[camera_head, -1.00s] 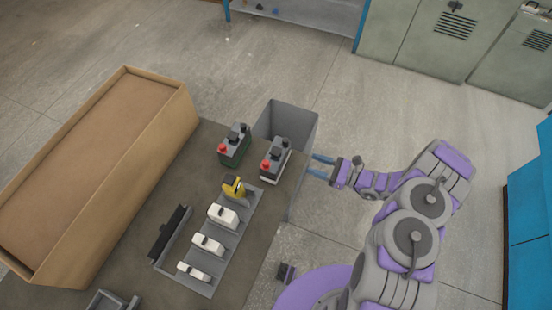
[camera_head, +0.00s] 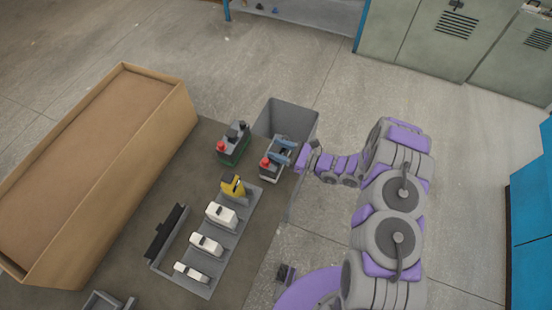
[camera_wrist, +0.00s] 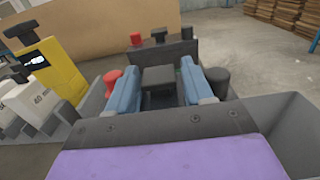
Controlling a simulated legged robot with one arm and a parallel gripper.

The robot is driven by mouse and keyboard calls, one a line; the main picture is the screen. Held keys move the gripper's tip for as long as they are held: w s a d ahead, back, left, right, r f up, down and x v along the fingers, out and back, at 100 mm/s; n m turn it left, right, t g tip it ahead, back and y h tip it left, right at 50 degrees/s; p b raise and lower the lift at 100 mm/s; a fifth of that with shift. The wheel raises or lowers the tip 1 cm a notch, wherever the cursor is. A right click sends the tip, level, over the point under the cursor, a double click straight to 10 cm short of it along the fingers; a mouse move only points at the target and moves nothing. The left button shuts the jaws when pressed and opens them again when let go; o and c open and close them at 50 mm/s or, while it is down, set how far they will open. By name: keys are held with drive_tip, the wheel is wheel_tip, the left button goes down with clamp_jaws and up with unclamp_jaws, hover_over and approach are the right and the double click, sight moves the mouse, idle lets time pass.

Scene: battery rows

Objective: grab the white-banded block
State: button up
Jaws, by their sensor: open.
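The white-banded block (camera_head: 267,172) is a dark battery-like block with a white band low on its side, a red terminal and a dark terminal on top. It stands upright on the table, near the right edge. My gripper (camera_head: 273,148) is over it, with blue fingers spread. In the wrist view the open fingers of my gripper (camera_wrist: 160,72) lie on either side of the block's dark central top piece (camera_wrist: 158,82). The red terminal is just left of the left finger and the dark terminal right of the right finger. The white band is hidden there.
A green-banded block (camera_head: 233,150) stands close behind-left. A grey tray (camera_head: 226,243) holds a yellow block (camera_head: 234,188) and several white ones. A grey bin (camera_head: 292,115) adjoins the table's right side. A large cardboard box (camera_head: 150,150) fills the left.

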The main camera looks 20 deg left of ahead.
sight(271, 147)
drive_tip(key=a, duration=0.3)
drive_tip(key=shift+w+a, duration=0.1)
drive_tip(key=shift+a, duration=0.1)
drive_tip(key=shift+c, duration=0.2)
drive_tip(key=shift+d, duration=0.15)
drive_tip(key=shift+c, duration=1.4)
clamp_jaws()
